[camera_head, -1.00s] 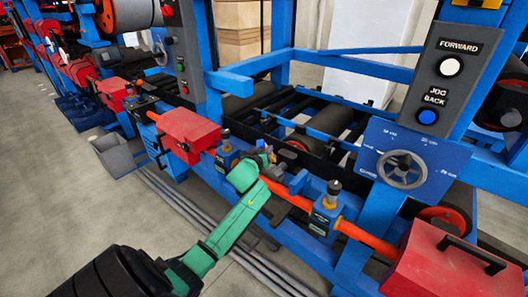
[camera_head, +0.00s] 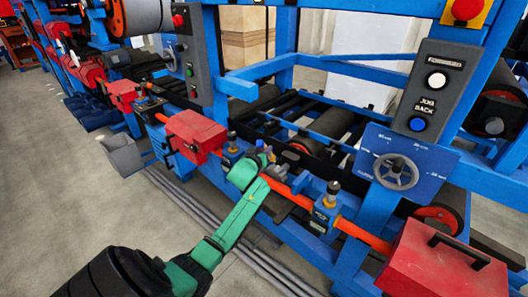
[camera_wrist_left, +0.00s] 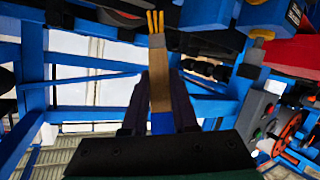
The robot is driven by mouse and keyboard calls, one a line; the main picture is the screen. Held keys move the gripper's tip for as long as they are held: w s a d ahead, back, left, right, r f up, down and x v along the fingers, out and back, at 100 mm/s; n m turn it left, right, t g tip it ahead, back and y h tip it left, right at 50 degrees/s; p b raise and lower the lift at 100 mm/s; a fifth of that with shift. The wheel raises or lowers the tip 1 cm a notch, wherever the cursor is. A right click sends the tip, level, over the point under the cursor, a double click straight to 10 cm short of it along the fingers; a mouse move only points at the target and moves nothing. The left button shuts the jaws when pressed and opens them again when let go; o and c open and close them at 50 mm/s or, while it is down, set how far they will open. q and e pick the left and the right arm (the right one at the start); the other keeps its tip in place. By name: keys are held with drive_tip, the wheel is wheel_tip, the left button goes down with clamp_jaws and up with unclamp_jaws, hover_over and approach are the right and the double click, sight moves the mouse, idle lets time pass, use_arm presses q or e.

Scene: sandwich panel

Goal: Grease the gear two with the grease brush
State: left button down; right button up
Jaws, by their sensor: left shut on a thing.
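My left gripper (camera_head: 266,158) reaches over the orange shaft (camera_head: 297,208) between two blue bearing blocks in the head view. In the left wrist view the dark fingers (camera_wrist_left: 159,110) are shut on the grease brush (camera_wrist_left: 158,75). The brush has a blue handle, a tan middle and orange bristles pointing to the top of the picture. In the head view I cannot make out the brush clearly. I cannot single out gear two; the area behind the gripper is partly hidden. My right gripper is not in view.
A red box-shaped cover (camera_head: 193,135) sits left of the gripper and a larger red cover (camera_head: 445,262) at the lower right. A bearing block (camera_head: 326,207) stands right of the gripper. Blue frame beams surround the rollers.

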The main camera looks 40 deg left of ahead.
sight(261, 146)
use_arm(q)
wheel_tip(261, 146, up, 3)
drive_tip(key=shift+s+r+p, duration=0.1)
drive_tip(key=shift+s+p, duration=0.05)
drive_tip(key=shift+p, duration=0.85)
drive_tip(key=shift+r+p, duration=0.6)
drive_tip(key=shift+r, duration=0.05)
